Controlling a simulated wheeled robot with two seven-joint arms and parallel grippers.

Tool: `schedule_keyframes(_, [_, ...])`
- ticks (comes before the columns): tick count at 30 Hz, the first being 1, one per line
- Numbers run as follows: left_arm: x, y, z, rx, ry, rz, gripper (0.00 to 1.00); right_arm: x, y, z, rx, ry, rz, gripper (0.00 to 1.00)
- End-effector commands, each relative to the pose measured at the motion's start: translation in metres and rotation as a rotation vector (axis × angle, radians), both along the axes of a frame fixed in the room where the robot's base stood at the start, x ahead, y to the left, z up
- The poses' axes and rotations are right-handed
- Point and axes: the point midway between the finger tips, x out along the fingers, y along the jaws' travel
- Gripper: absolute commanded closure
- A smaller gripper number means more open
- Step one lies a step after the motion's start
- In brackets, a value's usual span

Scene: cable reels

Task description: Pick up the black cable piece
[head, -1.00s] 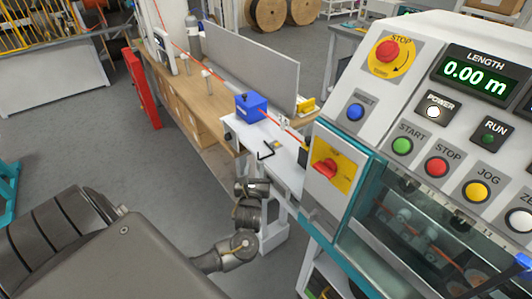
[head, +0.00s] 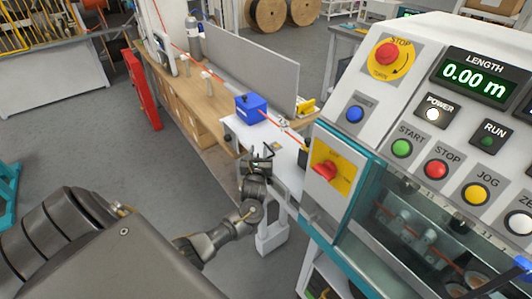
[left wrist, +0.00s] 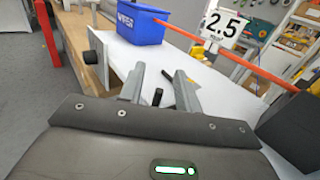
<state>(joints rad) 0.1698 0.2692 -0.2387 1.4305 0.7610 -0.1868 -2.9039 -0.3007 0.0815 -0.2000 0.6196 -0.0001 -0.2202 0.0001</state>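The black cable piece (left wrist: 168,75) lies on the white bench surface in the left wrist view. A dark rounded end (left wrist: 157,97) shows nearer the camera between my fingers; I cannot tell if it is the same piece. My left gripper (left wrist: 160,82) is open, its two fingers on either side of these dark parts, with gaps visible. In the head view the left gripper (head: 262,156) is at the near end of the white bench and largely hides the black piece. My right gripper is not in view.
A blue box (head: 251,108) stands on the white bench (head: 287,150), and an orange-red cable (head: 282,127) runs past it. A control panel (head: 440,110) stands close on the right. Grey floor lies open at left.

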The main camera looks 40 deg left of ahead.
Motion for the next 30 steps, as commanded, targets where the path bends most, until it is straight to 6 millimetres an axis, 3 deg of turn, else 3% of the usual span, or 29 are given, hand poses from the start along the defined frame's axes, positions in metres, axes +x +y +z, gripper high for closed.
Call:
schedule_keyframes(9, [0.0051, 0.0034, -0.0006, 0.0, 0.0, -0.001, 0.67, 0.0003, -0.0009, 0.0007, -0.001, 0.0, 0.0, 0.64])
schedule_keyframes(17, [0.0049, 0.0033, -0.0007, 0.0, 0.0, -0.001, 1.0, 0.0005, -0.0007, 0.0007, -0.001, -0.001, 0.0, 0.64])
schedule_keyframes(30, [0.0047, 0.0035, 0.0024, 0.0, 0.0, 0.0, 1.0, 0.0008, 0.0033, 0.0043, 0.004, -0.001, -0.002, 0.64])
